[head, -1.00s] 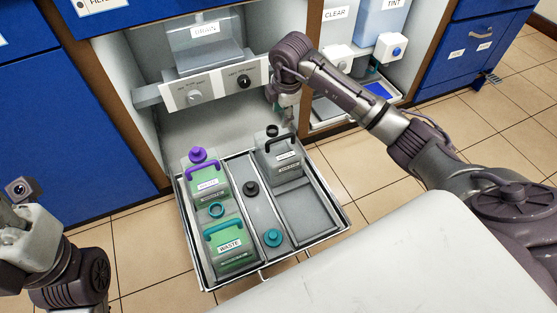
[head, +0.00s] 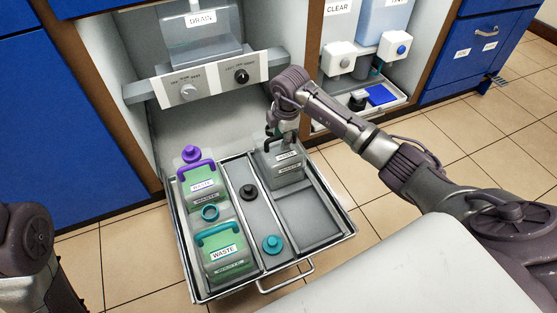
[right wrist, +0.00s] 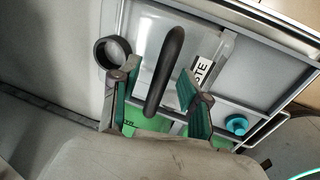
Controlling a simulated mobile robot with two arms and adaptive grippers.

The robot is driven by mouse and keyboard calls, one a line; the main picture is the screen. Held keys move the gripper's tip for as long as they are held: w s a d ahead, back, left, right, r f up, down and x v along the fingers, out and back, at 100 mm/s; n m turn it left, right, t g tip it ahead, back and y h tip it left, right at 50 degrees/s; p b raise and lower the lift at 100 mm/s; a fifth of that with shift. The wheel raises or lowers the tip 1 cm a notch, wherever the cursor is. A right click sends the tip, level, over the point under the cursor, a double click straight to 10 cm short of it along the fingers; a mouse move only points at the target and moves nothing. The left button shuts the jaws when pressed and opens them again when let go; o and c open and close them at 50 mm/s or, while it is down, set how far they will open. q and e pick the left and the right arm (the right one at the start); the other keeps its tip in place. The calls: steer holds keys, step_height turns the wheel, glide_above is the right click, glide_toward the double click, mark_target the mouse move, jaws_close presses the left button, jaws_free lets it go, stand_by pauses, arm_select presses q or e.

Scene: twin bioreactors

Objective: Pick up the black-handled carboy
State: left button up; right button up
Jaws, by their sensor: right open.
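The black-handled carboy (head: 289,173), clear grey with a white label, stands upright in the far right part of the pulled-out drawer tray (head: 341,217). My right gripper (head: 281,132) is directly over its top and hides part of its handle and neck. In the right wrist view, the black handle (right wrist: 166,72) lies between the two open fingers of the right gripper (right wrist: 157,92), with a gap on each side. The carboy's open black neck (right wrist: 112,52) is beside one finger. My left gripper is out of view; only part of that arm shows at the left edge.
A purple-handled carboy (head: 203,188) and a teal-handled carboy (head: 224,253), both with green liquid, stand on the tray's left. A black cap (head: 249,191) and a teal cap (head: 272,244) lie on the middle strip. The near right compartment is empty. A knob panel (head: 215,81) is behind.

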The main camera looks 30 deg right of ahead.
jaws_close()
stand_by(0.3)
stand_by(0.3)
